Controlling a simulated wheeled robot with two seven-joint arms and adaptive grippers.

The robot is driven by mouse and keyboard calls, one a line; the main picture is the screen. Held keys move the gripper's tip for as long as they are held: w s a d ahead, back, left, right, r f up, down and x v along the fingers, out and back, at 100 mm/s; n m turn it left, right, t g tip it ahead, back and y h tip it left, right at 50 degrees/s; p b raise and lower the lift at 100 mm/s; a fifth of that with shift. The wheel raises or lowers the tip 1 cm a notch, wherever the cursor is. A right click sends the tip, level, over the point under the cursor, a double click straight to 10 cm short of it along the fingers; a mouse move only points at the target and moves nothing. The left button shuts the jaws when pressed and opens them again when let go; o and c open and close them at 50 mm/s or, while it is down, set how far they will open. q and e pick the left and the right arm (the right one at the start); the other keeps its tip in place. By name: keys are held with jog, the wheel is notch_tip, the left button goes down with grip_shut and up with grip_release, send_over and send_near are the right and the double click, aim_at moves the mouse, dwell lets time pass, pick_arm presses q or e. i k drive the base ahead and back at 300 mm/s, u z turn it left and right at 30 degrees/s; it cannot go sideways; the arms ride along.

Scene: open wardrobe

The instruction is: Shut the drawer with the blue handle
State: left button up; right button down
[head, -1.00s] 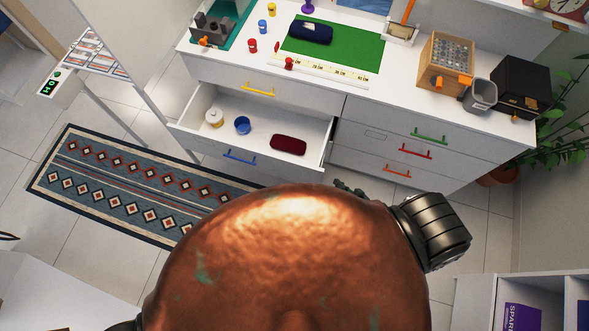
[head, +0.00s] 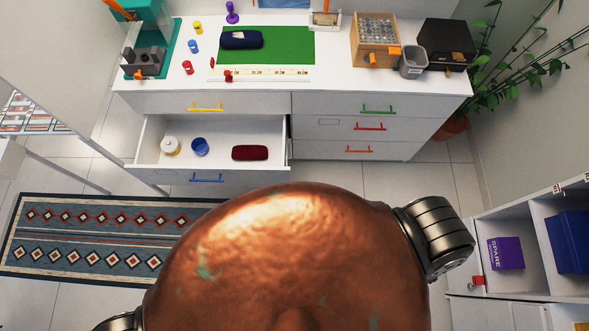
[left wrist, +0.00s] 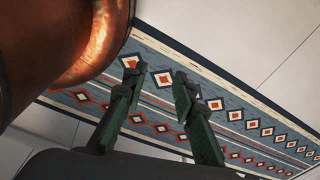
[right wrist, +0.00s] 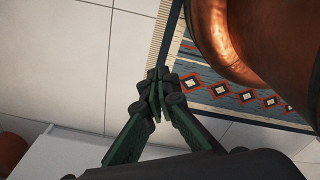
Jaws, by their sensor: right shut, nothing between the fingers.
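The drawer with the blue handle (head: 207,180) is pulled out below the yellow-handled drawer on the left side of the white dresser. Inside the open drawer (head: 222,165) are a white jar (head: 170,145), a blue cup (head: 200,146) and a dark red case (head: 250,153). Neither gripper shows in the head view. In the left wrist view my left gripper (left wrist: 155,75) is open and empty above the rug. In the right wrist view my right gripper (right wrist: 157,82) is shut and empty above the floor by the rug's edge. Both are apart from the drawer.
The patterned rug (head: 90,236) lies on the floor at left. The yellow (head: 206,107), green (head: 378,110), red (head: 369,127) and orange (head: 358,151) handled drawers are shut. A white shelf unit (head: 515,268) stands at right. Floor right of the open drawer is clear.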

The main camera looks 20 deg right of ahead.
aim_at(153, 166)
jog(key=z, duration=1.35)
jog(key=k, duration=0.4)
jog(key=u, duration=1.3)
